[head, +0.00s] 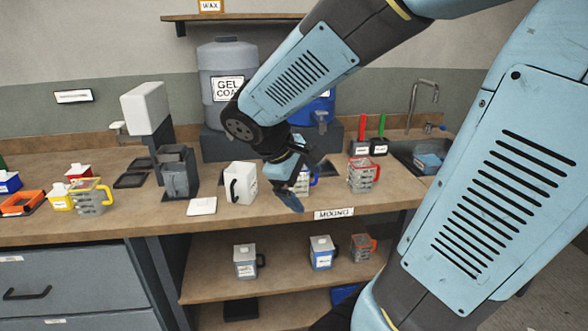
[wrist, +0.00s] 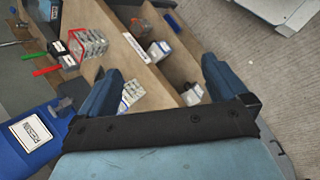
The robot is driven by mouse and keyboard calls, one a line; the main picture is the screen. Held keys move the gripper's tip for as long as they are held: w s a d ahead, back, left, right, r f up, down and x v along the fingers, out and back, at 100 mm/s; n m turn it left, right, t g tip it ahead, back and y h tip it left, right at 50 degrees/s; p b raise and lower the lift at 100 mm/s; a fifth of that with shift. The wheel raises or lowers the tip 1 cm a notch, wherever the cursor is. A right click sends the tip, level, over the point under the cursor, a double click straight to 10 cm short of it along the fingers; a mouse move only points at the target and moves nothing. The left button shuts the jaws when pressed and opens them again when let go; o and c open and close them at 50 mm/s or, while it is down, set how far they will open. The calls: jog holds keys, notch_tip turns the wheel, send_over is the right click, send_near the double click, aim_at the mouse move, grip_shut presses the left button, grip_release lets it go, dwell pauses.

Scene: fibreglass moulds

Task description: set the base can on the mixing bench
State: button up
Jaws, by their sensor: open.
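The mixing bench (head: 225,212) is the wooden worktop with a label on its front edge that seems to read MIXING. No label that I can read marks the base can. My gripper (head: 292,182) is open above the bench's front part, right of a white jug (head: 243,184). It partly hides a blue-handled cup (head: 303,182). In the wrist view my open gripper (wrist: 162,66) has nothing clearly held between its fingers.
A red-handled measuring cup (head: 362,176) stands right of my gripper, near the sink (head: 408,152). A gel coat drum (head: 225,70) stands behind. A white pad (head: 202,206) lies on the bench.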

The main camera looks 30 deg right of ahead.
jog(key=s+a+r+m+t+y, duration=0.4)
jog(key=s+a+r+m+y, duration=0.1)
jog(key=r+m+y, duration=0.1)
jog(key=shift+s+a+r+m+t, duration=0.15)
jog(key=shift+s+r+m+t, duration=0.25)
jog(key=shift+r, duration=0.3)
